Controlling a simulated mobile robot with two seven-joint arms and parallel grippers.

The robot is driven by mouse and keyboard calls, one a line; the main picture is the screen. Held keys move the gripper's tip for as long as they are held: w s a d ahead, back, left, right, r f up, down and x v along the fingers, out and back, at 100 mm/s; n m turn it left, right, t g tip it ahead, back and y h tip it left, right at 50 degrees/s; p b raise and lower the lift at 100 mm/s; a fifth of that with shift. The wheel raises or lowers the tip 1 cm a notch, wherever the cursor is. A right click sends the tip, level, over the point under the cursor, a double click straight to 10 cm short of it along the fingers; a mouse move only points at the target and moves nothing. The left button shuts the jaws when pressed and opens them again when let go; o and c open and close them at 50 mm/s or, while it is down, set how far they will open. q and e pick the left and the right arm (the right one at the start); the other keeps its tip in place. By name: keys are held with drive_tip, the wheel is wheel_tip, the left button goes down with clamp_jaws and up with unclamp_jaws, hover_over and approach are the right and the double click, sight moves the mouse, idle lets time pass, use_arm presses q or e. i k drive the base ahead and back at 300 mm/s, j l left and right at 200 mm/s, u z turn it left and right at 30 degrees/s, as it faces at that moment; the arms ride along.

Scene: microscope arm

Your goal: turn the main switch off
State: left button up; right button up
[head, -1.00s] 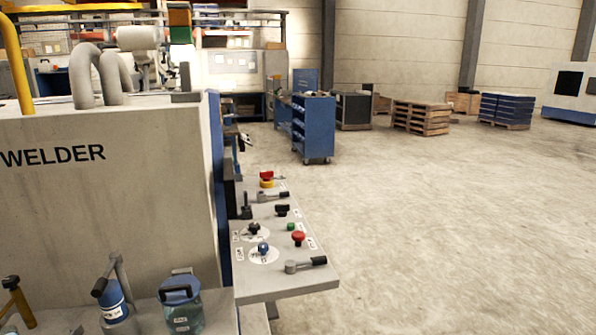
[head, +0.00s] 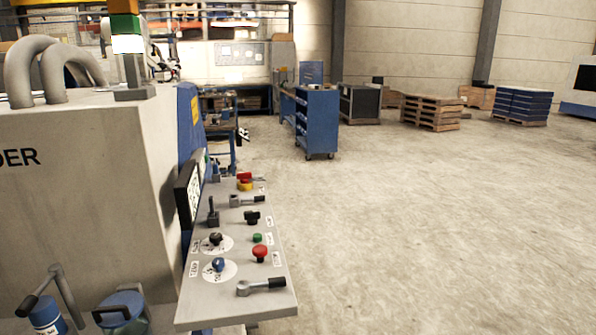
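A sloped grey control panel (head: 215,302) juts out from the right side of the welder in the head view. At its far end is a red and yellow switch (head: 244,182), which looks like the main switch; its label and setting are too small to read. Nearer on the panel are grey levers with black grips, a black knob (head: 252,217), a green button (head: 257,238), a red mushroom button (head: 260,252), and a blue knob (head: 218,264) and a black knob (head: 215,239) on white dials. Neither of my grippers is in view.
A blue cart (head: 317,122) and pallets (head: 432,112) stand farther back. The floor right of the panel is clear.

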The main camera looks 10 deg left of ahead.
sight(245, 178)
drive_tip(key=i+l+z, duration=0.2)
drive_tip(key=z, duration=0.15)
drive_tip(key=i+l+z, duration=0.45)
drive_tip(key=z, duration=0.2)
drive_tip(key=i+u, duration=0.15)
drive_tip(key=i, duration=0.25)
drive_tip(key=i+l+u, duration=0.2)
drive_tip(key=i, duration=0.15)
drive_tip(key=i+l+u, duration=0.15)
drive_tip(key=i, duration=0.2)
drive_tip(key=i+j+u, duration=0.1)
drive_tip(key=i+u, duration=0.5)
drive_tip(key=u, duration=0.2)
drive_tip(key=i+u, duration=0.25)
drive_tip(key=u, duration=0.2)
drive_tip(key=i+u, duration=0.2)
drive_tip(key=u, duration=0.25)
drive_tip(key=i+u, duration=0.2)
drive_tip(key=u, duration=0.25)
drive_tip(key=i+l+u, duration=0.15)
drive_tip(key=u, duration=0.3)
drive_tip(key=i+u, duration=0.2)
drive_tip(key=u, duration=0.2)
drive_tip(key=i+l+u, duration=0.1)
drive_tip(key=u, duration=0.25)
drive_tip(key=i+l, duration=0.05)
drive_tip(key=i, duration=0.05)
